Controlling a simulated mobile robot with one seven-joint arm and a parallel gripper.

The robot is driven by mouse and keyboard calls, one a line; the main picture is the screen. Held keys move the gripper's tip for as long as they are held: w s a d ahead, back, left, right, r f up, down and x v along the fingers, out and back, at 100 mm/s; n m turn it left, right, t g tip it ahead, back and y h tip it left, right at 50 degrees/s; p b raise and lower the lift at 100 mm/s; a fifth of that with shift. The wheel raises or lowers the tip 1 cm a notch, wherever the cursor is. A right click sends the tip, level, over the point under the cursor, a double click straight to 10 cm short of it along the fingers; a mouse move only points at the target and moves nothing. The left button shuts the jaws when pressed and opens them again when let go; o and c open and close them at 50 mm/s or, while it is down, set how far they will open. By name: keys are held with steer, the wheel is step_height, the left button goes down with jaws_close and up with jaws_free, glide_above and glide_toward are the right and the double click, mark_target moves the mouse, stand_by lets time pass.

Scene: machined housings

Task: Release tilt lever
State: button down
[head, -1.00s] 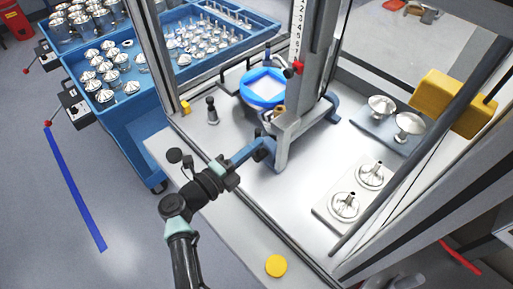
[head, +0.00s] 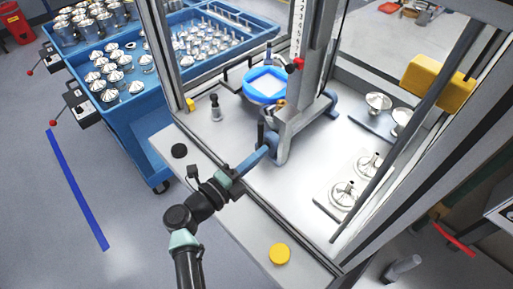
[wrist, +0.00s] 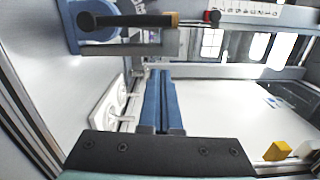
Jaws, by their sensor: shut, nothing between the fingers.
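The press-like stand has a grey column (head: 303,105) with a scale and a blue ring-shaped dish (head: 265,86) on its table. A black lever (head: 261,133) stands low on the stand's front side. In the wrist view a black lever (wrist: 130,20) with a round end runs across the top left, with a brass-coloured piece at its other end. In the wrist view the fingers (wrist: 163,75) are together, empty, and apart from the lever. Whether the lever is latched cannot be told.
Enclosure frame posts (head: 158,50) flank the opening. A red knob (head: 298,64) sits on the column. Several metal housings rest inside at right, and a yellow block (head: 438,82) hangs there. A yellow disc (head: 279,254) and a black disc (head: 179,151) lie on the front ledge.

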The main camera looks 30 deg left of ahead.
steer(key=b+v, duration=0.1)
steer(key=v, duration=0.6)
steer(key=shift+a+f, duration=0.2)
steer(key=shift+f, duration=0.05)
steer(key=shift+r, duration=0.1)
